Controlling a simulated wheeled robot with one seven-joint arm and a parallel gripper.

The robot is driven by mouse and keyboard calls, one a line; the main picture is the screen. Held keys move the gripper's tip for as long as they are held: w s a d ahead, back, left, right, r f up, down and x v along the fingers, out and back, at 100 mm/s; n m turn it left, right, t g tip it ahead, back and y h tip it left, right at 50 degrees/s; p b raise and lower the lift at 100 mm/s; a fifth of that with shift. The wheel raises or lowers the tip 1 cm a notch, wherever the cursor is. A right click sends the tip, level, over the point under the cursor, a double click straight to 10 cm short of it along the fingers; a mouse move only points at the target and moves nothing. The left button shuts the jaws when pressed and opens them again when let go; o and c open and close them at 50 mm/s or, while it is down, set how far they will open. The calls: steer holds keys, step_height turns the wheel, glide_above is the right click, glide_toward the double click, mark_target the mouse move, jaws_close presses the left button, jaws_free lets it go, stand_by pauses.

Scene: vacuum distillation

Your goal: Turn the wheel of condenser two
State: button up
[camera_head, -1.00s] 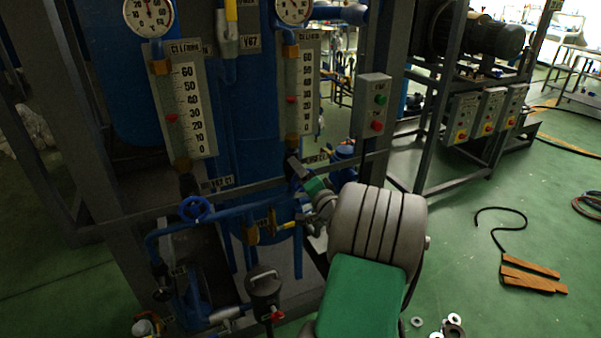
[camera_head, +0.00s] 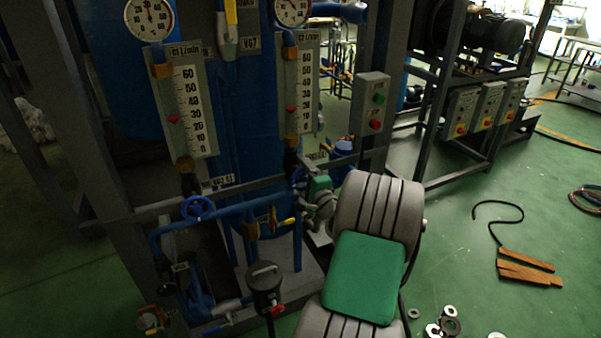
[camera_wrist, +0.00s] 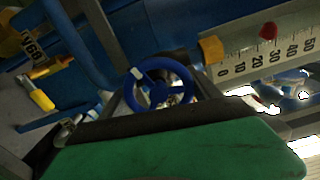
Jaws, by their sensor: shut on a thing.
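A blue handwheel (camera_wrist: 158,85) with spokes and a pale mark on its rim fills the middle of the wrist view. In the head view its edge shows as a bit of blue (camera_head: 298,174) below the right flow gauge, mostly hidden by my wrist. My gripper (camera_head: 303,182) is at this wheel and shut on it. The fingertips are dark and hard to make out in both views. A second blue handwheel (camera_head: 198,208) stands free below the left flow gauge, away from my gripper.
The left flow gauge (camera_head: 190,105) and right flow gauge (camera_head: 299,90) hang above the wheels. Blue pipes, a yellow-handled valve (camera_head: 283,223) and a grey frame post (camera_head: 384,50) crowd my wrist. A switch box (camera_head: 371,103) is to the right. Washers (camera_head: 450,326) lie on the green floor.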

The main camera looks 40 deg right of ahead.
mark_target(306, 179)
stand_by(0.3)
steer(key=o, duration=1.4)
steer(key=b+v, duration=0.1)
steer(key=v, duration=0.6)
steer(key=shift+s+a, duration=0.15)
steer(key=shift+s, duration=0.25)
